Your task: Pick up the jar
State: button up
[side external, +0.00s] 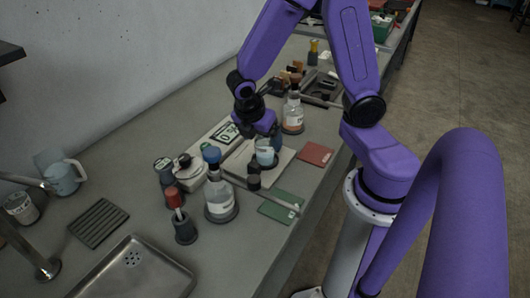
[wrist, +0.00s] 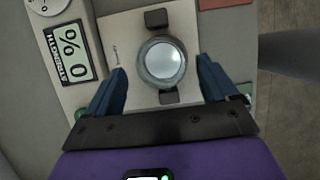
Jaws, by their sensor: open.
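The jar (wrist: 163,62) is a small round vessel, seen from above in the wrist view with a pale, shiny round top. It sits on a light plate (wrist: 120,22) between two dark blocks, one above it and one below it. In the side external view the jar (side external: 265,157) stands under my gripper, its upper part hidden by the fingers. My gripper (wrist: 162,68) is open, with one blue finger to each side of the jar. Gaps show between the fingers and the jar, and it is not held.
A device with a percent display (wrist: 68,52) lies left of the jar. A stoppered bottle (side external: 220,198) and another bottle (side external: 292,115) stand close by. Green (side external: 281,207) and red (side external: 316,153) pads lie near the counter edge. A sink (side external: 135,270) is at front left.

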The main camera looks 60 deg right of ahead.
jog(key=shift+x, duration=2.5)
jog(key=shift+s+d, duration=0.15)
jog(key=c, duration=1.2)
jog(key=shift+r, duration=0.15)
